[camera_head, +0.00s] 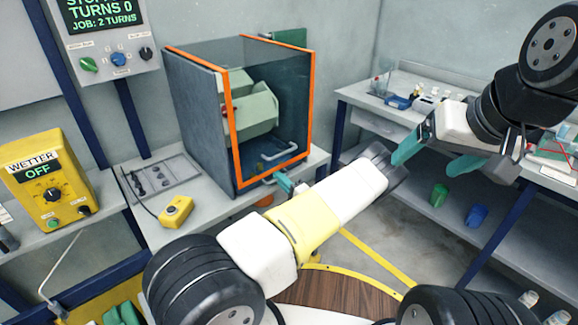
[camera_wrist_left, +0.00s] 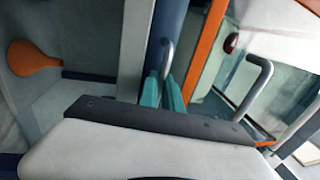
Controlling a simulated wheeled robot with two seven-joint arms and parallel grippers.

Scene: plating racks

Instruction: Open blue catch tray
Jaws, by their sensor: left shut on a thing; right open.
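The blue catch tray (camera_wrist_left: 178,25) shows in the left wrist view as a dark blue front strip with a small grey metal handle (camera_wrist_left: 167,54). It lies at the foot of the orange-framed cabinet (camera_head: 235,125). My left gripper (camera_head: 284,183) reaches the cabinet's lower front edge. Its teal fingers, also in the left wrist view (camera_wrist_left: 162,92), are shut on the tray's handle. How far out the tray stands cannot be told; my arm hides much of it in the head view. My right gripper (camera_head: 436,156) is open and empty, in the air at the right.
A larger bar handle (camera_head: 280,151) sits on the cabinet's clear front, just above my left gripper. A yellow button box (camera_head: 176,211) and a grey plate with dark parts (camera_head: 152,182) lie left of the cabinet. A yellow wetter box (camera_head: 47,185) stands further left.

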